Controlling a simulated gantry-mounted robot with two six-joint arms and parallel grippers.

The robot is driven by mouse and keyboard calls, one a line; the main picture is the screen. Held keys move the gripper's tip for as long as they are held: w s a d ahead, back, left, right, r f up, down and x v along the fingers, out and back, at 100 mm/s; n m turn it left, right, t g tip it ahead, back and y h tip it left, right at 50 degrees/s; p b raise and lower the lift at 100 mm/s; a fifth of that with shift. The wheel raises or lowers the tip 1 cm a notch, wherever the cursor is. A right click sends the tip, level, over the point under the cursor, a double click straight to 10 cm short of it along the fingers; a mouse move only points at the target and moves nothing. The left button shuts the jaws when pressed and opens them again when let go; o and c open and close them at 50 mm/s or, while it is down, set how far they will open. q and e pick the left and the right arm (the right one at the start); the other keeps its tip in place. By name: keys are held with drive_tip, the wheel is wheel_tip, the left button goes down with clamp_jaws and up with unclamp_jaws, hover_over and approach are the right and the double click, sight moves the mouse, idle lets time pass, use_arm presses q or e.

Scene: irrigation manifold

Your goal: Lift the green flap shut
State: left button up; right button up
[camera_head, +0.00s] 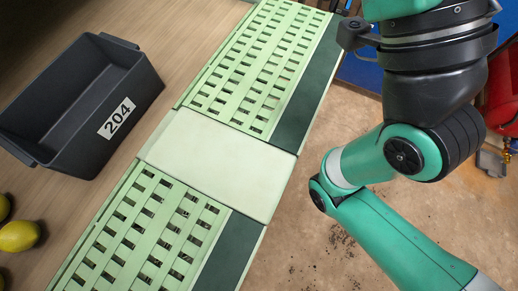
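A pale green slatted structure (187,175) runs diagonally along the edge of the wooden surface. It has two slotted grille panels, one at the upper right (252,70) and one at the lower left (150,232). A plain pale green panel (215,165) lies between them. Dark green strips run along its right side, one above (305,98) and one below (229,252). I cannot tell which of these parts is the flap, or whether it is open. A teal and black arm of mine (395,220) is at the right, apart from the panels. Neither gripper is in view.
A dark grey bin (62,132) labelled 204 stands on the wooden surface (170,40) at the left. Yellow lemons (19,235) lie at the lower left edge. Brown floor (310,240) shows right of the structure. A red object (503,90) is at the right edge.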

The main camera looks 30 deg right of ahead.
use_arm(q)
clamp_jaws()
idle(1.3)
